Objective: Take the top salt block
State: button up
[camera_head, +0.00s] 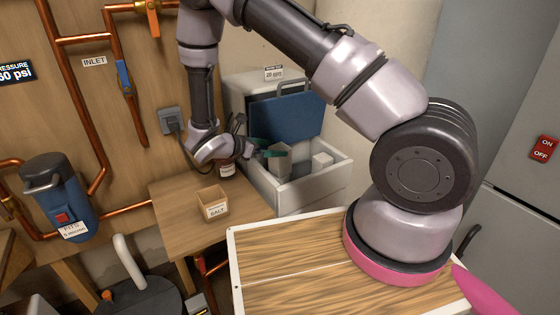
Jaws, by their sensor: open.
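Several grey-white salt blocks lie in the open white bin (314,199). The block nearest my gripper (279,164) appears to stand highest, at the bin's left side. A paler block (322,161) sits at the right side. My gripper (258,149) reaches in from the left at the bin's left edge, with its teal fingers open beside the nearest block. Whether a finger touches that block is too small to tell. My wrist hides part of the bin's left side.
The bin's blue lid (287,117) stands raised behind the blocks. A blue canister (64,201) and copper pipes are further left. The table around the box is clear.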

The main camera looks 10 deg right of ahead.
jog(key=shift+x, duration=1.1)
grip_shut()
